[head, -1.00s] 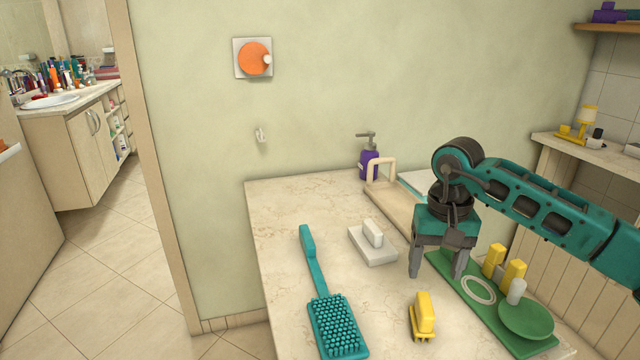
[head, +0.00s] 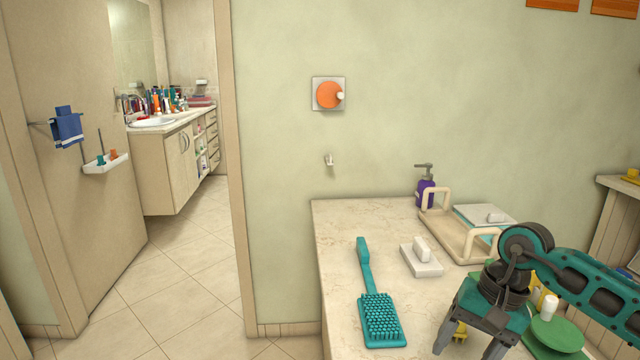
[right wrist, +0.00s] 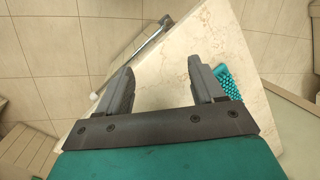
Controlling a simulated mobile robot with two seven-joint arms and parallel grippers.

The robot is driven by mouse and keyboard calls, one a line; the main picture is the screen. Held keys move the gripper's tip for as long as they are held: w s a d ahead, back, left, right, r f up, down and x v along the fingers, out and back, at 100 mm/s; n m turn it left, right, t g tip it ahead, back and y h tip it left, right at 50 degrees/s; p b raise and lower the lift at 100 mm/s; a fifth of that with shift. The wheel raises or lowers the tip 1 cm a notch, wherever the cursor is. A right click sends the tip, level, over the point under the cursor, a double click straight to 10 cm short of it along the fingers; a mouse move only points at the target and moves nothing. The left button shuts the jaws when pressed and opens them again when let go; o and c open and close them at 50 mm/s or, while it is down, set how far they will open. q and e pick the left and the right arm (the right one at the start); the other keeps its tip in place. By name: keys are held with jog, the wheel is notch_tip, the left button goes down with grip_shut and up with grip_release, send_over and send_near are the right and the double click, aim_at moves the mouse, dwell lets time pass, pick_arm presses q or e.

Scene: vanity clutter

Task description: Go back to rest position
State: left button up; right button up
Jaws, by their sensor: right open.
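My right gripper (head: 467,346) is at the lower right of the head view, pointing down over the front part of the marble counter (head: 340,240). In the right wrist view its two fingers (right wrist: 162,88) are apart with nothing between them. Its arm comes in from the right and covers part of the green tray. My left gripper is in neither view.
A teal brush (head: 380,318) and a white block on a base (head: 422,262) lie on the counter. A yellow brush (head: 460,332) is mostly hidden behind my gripper. A beige tray (head: 455,236) and purple dispenser (head: 425,192) stand behind. A doorway opens left.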

jog(key=s+a+r+m+t+y, duration=0.1)
jog(key=s+a+m+y, duration=0.2)
jog(key=a+m+y, duration=0.55)
jog(key=s+a+r+m+y, duration=0.1)
jog(key=s+a+m+y, duration=0.3)
jog(key=a, duration=0.7)
jog(key=w+d+f+m+t+h, duration=0.1)
jog(key=d+f+m+t+h, duration=0.3)
jog(key=m, duration=0.8)
jog(key=w+d+f+m+t, duration=0.1)
jog(key=m+t, duration=0.6)
jog(key=m, duration=0.4)
jog(key=w+d+f+m+t+h, duration=0.1)
jog(key=d+f+m+t+h, duration=0.3)
jog(key=m, duration=0.8)
jog(key=s+d+f+m+g+h, duration=0.2)
jog(key=s+f+m+h, duration=0.1)
jog(key=s+f+m, duration=0.3)
jog(key=s+d+f+m+g+h, duration=0.2)
jog(key=s+f+m, duration=0.3)
jog(key=f+m, duration=0.3)
jog(key=d+m+h, duration=0.1)
jog(key=m, duration=0.2)
jog(key=shift+s+d+g, duration=0.3)
jog(key=shift+s+g, duration=0.05)
jog(key=shift+g, duration=0.05)
